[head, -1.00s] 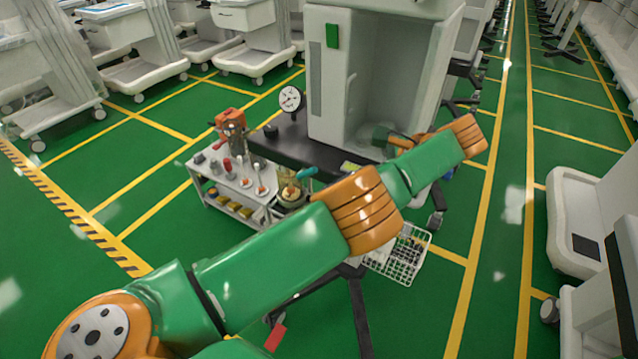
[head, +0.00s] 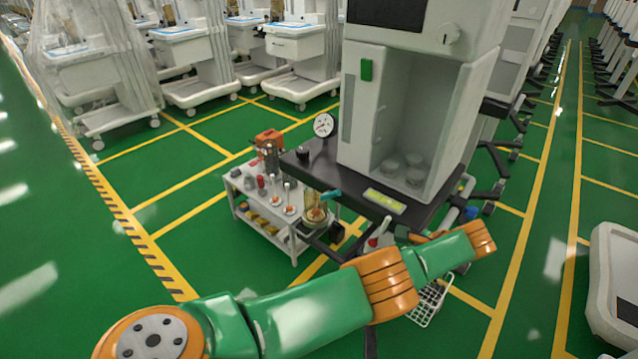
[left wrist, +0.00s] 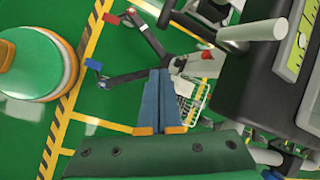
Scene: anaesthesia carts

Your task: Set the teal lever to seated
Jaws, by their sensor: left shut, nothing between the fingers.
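The teal lever (head: 331,195) sticks out at the top of a clear, amber-tinted canister (head: 315,211) at the front left of the dark cart top, in the head view. It points to the right and slightly up. My left arm crosses the lower part of the head view, in front of the cart, apart from the lever in the picture; its hand is mostly hidden behind the arm. In the left wrist view my left gripper (left wrist: 160,78) has its blue fingers together, empty, above the green floor. I cannot make out the lever there. My right gripper is not in view.
A grey machine cabinet (head: 392,100) stands on the dark cart top (head: 303,170). A round gauge (head: 324,125) is behind the canister. A small white trolley (head: 262,217) with bottles stands at left. A white wire basket (head: 428,303) hangs low by my arm. Green floor is clear at left.

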